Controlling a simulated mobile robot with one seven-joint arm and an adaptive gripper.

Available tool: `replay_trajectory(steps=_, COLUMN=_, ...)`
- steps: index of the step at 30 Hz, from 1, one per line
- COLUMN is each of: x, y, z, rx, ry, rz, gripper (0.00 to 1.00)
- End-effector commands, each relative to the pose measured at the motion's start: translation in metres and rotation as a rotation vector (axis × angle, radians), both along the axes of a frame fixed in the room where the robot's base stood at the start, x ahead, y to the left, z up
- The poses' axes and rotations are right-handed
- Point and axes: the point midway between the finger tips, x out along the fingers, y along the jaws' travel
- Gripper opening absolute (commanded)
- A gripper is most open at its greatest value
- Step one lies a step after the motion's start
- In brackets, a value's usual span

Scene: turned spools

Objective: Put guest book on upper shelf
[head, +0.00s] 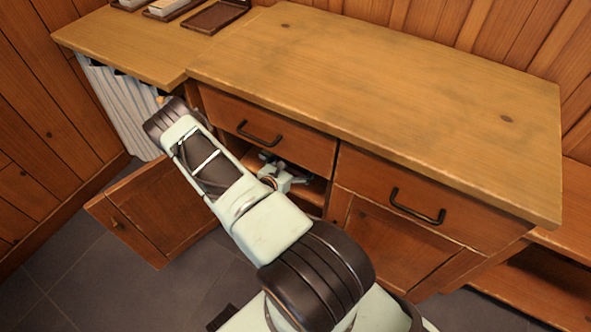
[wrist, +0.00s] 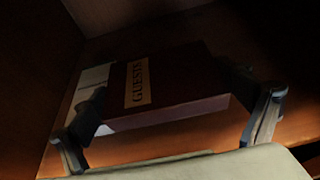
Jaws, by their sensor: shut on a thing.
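The guest book (wrist: 178,88), dark maroon with a pale "GUESTS" label, lies flat on a wooden surface inside a dark compartment in the wrist view. My gripper (wrist: 166,98) has a finger on either side of it and is shut on it. In the head view my gripper (head: 284,177) reaches into the open left cabinet, at an inner shelf (head: 311,190) below the left drawer. The book does not show there. I cannot tell whether the book is lifted off the surface.
The cabinet door (head: 150,212) stands open at the left. The left drawer (head: 262,135) above and the right door (head: 398,240) are shut. The countertop (head: 390,95) is bare. A pale flat item (wrist: 90,86) lies at the book's left. Trays (head: 215,16) sit on the far-left counter.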

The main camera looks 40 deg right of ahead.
Motion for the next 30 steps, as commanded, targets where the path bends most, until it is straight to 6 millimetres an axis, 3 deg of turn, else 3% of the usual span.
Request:
replay_trajectory(steps=1, x=-0.002, y=0.003, z=-0.019, rx=0.006, ry=0.005, rz=0.001, gripper=0.57)
replay_trajectory(steps=4, x=-0.002, y=0.003, z=-0.032, rx=0.006, ry=0.005, rz=0.0, gripper=0.57)
replay_trajectory(steps=16, x=-0.001, y=0.004, z=-0.036, rx=0.005, ry=0.004, rz=0.001, gripper=0.57)
replay_trajectory(steps=17, x=-0.001, y=0.004, z=-0.035, rx=0.006, ry=0.005, rz=0.001, gripper=0.97)
replay_trajectory(steps=18, x=-0.001, y=0.004, z=-0.035, rx=0.006, ry=0.005, rz=0.001, gripper=1.0)
replay_trajectory(steps=30, x=-0.002, y=0.006, z=-0.029, rx=0.007, ry=0.005, rz=0.001, gripper=1.0)
